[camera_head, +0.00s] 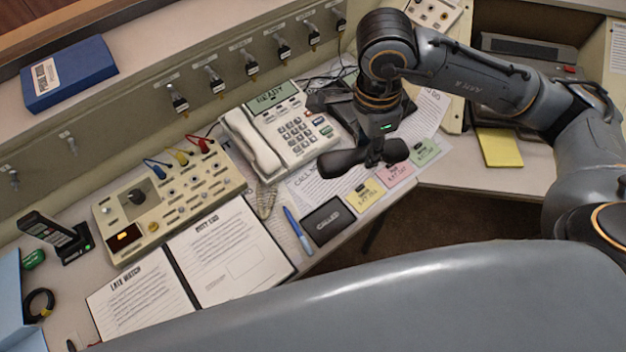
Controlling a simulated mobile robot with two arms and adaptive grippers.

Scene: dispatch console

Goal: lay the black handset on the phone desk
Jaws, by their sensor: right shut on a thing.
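The black handset (342,162) is held in my right gripper (378,150), which is shut on it. The handset lies roughly sideways in the picture, above papers on the desk (92,272). The gripper hides part of it, and I cannot tell how high above the desk it is. A dark device (330,101), perhaps a black phone base, is partly hidden behind my right wrist. A white desk phone (318,135) with its own white handset (250,146) stands left of my gripper. My left gripper is not in view.
Several sticky notes, a black wallet-like item (328,220) and a blue pen (298,230) lie near the front edge. An open binder (232,252) and a beige control panel (160,190) stand left. A cordless phone (55,236) stands farther left. The right desk wing has bare room.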

